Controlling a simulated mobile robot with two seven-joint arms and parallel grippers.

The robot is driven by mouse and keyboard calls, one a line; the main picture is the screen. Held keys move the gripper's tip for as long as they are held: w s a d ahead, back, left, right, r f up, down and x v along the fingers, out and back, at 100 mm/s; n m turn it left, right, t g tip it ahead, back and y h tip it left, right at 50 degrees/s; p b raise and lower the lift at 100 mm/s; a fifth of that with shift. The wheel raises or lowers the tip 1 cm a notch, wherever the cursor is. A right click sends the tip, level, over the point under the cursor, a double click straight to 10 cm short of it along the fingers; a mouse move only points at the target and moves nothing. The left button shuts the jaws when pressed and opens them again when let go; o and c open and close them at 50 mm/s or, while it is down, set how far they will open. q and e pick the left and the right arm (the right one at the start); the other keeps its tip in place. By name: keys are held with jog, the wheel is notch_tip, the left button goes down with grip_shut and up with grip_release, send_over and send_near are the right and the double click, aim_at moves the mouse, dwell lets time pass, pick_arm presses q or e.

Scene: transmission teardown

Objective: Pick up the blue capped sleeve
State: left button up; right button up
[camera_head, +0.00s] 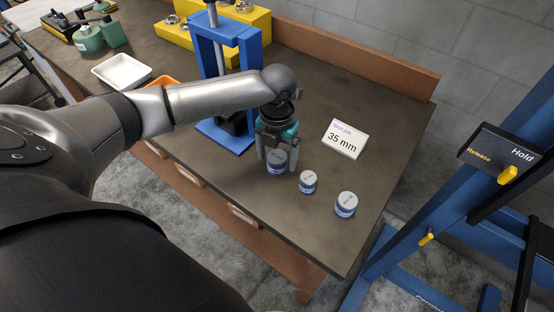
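Three blue sleeves with pale grey caps stand upright in a slanting row on the dark workbench: a left one (277,163), a middle one (308,183) and a right one (345,205). My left gripper (278,160) points down at the left sleeve, with one finger on each side of it. The fingers are spread, and I see no clear contact with the sleeve. The sleeve's lower edge looks to be on the bench. A white card (344,139) reading "35 mm" stands behind the sleeves. My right gripper is not in view.
A blue press (228,50) stands behind my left arm. A white tray (121,71), an orange tray (162,81) and yellow blocks (236,21) lie further back. A blue frame with a Hold/Release panel (500,150) is at the right. The bench right of the card is clear.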

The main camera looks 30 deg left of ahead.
pick_arm(q)
grip_shut()
dwell(0.5)
